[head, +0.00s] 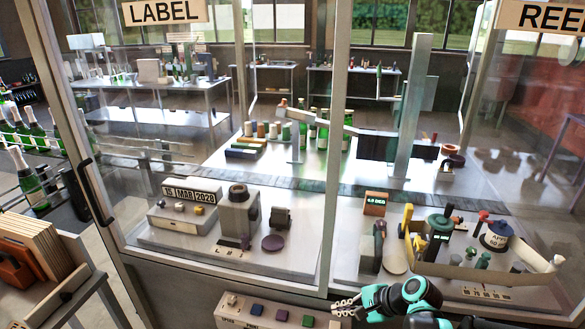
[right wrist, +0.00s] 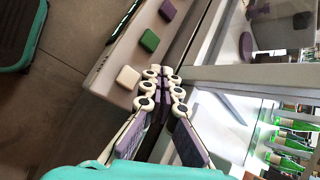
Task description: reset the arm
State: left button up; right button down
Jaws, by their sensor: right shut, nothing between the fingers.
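My right gripper (head: 343,307) reaches in at the bottom of the head view, its teal wrist to the right. Its pale, jointed fingers are closed together with nothing between them. The tips are just right of a control panel (head: 268,320) with coloured buttons. In the right wrist view the closed fingers of the gripper (right wrist: 165,78) lie beside the panel's edge, close to a beige button (right wrist: 128,77) and a green button (right wrist: 149,41). I cannot tell whether the fingers touch the panel. My left gripper is not in view.
A glazed enclosure with a metal frame (head: 335,150) stands in front, with a date unit (head: 190,196) and other devices behind the glass. Green bottles (head: 37,130) stand at the left. A cart with wooden boards (head: 40,243) is at lower left.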

jog(key=s+d+r+n+t+h+b, duration=0.1)
jog(key=s+n+h, duration=0.2)
jog(key=s+n, duration=0.4)
jog(key=s+d+r+n+t+h+b, duration=0.1)
jog(key=s+n+h, duration=0.3)
jog(key=s+n, duration=0.4)
jog(key=shift+s+r+b, duration=0.5)
jog(key=shift+r+b, duration=0.05)
jog(key=shift+b, duration=0.25)
dwell(2.5)
